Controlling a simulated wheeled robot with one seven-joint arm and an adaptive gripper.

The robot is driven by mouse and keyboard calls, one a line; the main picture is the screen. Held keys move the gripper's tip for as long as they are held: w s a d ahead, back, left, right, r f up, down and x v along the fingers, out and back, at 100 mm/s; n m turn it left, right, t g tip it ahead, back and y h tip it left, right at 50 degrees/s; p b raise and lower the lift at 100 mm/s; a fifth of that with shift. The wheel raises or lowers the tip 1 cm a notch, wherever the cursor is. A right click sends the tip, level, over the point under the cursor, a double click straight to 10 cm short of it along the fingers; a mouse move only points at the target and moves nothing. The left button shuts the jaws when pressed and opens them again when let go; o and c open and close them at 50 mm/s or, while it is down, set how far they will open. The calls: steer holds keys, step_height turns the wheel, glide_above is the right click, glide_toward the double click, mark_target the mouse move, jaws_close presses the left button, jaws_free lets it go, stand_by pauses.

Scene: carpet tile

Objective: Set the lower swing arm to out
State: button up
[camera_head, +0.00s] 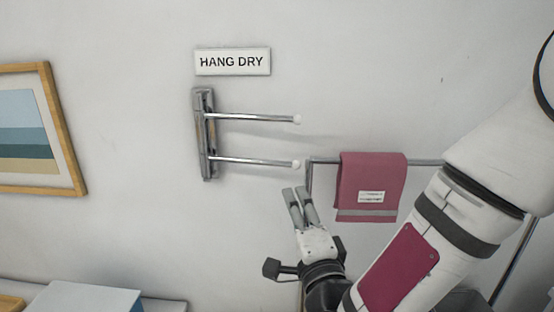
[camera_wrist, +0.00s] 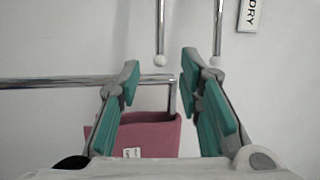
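The lower swing arm (camera_head: 250,160) is a chrome rod with a white ball tip, reaching right from a chrome wall bracket (camera_head: 207,140). The upper swing arm (camera_head: 250,117) runs nearly parallel above it. My gripper (camera_head: 293,189) is just below the lower arm's tip in the head view, apart from it in the picture. In the wrist view, my gripper (camera_wrist: 160,62) is open and empty, with teal pads. The lower arm (camera_wrist: 160,28) comes down from the top there, its ball tip appearing between the fingertips. The upper arm (camera_wrist: 218,28) is right of the fingers. Depth to the tip is unclear.
A rail (camera_head: 425,162) with a maroon towel (camera_head: 370,180) hangs right of the arms, close to my gripper. A HANG DRY sign (camera_head: 232,61) is above the bracket. A framed picture (camera_head: 35,130) hangs left. A pale blue box (camera_head: 85,299) is lower left.

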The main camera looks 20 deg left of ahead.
mark_target(252, 161)
steer(key=x, duration=1.3)
steer(key=shift+w, duration=0.25)
steer(key=shift+a, duration=0.1)
jaws_close()
